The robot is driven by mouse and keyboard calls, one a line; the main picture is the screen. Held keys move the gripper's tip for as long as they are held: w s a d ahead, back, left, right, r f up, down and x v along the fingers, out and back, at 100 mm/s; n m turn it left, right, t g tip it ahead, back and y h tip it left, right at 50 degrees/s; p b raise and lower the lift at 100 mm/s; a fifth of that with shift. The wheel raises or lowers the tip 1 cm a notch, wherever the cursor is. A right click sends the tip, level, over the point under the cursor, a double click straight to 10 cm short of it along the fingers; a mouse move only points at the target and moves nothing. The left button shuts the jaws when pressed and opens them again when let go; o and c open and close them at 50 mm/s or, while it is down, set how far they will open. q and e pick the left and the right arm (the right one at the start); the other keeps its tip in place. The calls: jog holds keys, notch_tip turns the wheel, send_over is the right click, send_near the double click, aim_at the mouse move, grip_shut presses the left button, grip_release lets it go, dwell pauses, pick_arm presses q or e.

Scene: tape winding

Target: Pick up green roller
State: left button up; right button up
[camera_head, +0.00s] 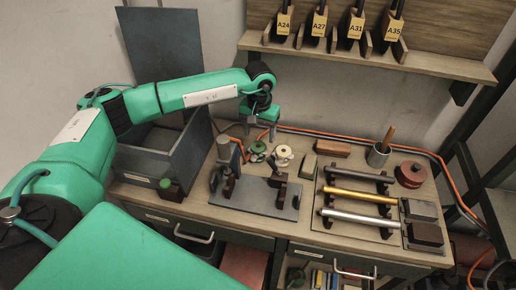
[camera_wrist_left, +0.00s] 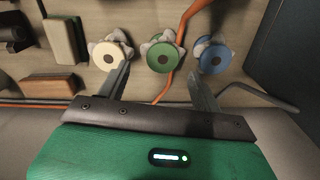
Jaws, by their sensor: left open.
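In the head view the green roller (camera_head: 257,148) sits just below my left gripper (camera_head: 260,132), left of the cream roller (camera_head: 283,153). My left gripper also shows in the wrist view (camera_wrist_left: 157,72). It is open and empty, its fingers pointing at the gap on either side of the green roller. The blue roller is not clearly visible in the head view. My right gripper is out of view.
A grey bin (camera_head: 160,150) stands to the left. A dark fixture plate (camera_head: 255,198) lies in front of the rollers. A rack (camera_head: 358,215) with metal bars is to the right. An orange cable (camera_head: 330,134) runs along the back and passes by the green roller.

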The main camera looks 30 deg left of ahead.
aim_at(258, 146)
pick_arm(q)
jog(key=f, duration=0.3)
jog(key=shift+w+a, duration=0.1)
jog(key=shift+w, duration=0.1)
jog(key=shift+a+f, duration=0.1)
jog(key=shift+f, duration=0.25)
jog(key=shift+f+p, duration=0.15)
jog(key=shift+p, duration=0.2)
notch_tip(258, 146, down, 4)
jog(key=shift+a+f+p, duration=0.1)
jog(key=shift+p, duration=0.95)
jog(key=shift+f, duration=0.3)
jog(key=shift+c, duration=0.7)
jog(key=c, duration=0.8)
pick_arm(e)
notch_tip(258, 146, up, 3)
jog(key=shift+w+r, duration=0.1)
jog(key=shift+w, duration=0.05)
